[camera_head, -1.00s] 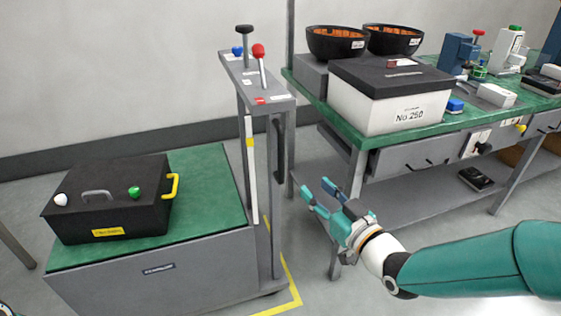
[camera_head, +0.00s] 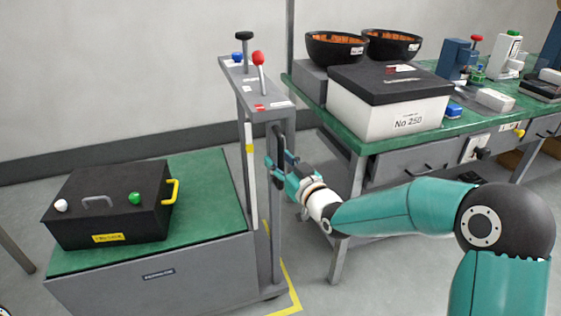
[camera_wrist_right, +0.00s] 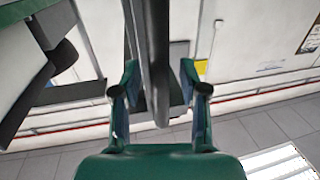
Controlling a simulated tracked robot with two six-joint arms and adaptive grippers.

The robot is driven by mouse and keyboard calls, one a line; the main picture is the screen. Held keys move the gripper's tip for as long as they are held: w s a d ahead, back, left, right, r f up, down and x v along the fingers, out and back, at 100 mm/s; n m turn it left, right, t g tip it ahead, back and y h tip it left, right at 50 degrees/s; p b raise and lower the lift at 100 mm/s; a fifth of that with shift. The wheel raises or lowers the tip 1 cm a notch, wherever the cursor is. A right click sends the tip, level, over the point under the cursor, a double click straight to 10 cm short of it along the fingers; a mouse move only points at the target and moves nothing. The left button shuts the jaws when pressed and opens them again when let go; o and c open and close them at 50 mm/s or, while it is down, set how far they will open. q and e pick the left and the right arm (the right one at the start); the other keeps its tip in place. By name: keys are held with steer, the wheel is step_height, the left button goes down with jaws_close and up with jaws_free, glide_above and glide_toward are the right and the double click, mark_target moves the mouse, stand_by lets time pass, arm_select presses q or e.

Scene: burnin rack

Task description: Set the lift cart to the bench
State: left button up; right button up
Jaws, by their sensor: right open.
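The lift cart stands at the left, with a green top (camera_head: 215,190) and a grey front panel (camera_head: 160,275). Its upright column (camera_head: 262,95) carries a red-knobbed lever (camera_head: 259,60), a black-knobbed lever (camera_head: 244,38) and a blue knob (camera_head: 237,57). My right gripper (camera_head: 277,160) is at the dark vertical handle (camera_head: 277,140) on the column's right side. In the right wrist view, the open fingers (camera_wrist_right: 160,90) stand on either side of a dark bar (camera_wrist_right: 155,60), apart from it. The bench (camera_head: 370,148) stands to the right of the cart. My left gripper is not in view.
A black case (camera_head: 110,200) with a yellow handle sits on the cart. The bench holds a white box with a black lid (camera_head: 400,115), two black bowls (camera_head: 335,47) and several devices. Yellow tape (camera_head: 290,285) marks the floor between cart and bench.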

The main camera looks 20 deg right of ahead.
jaws_close()
stand_by(0.3)
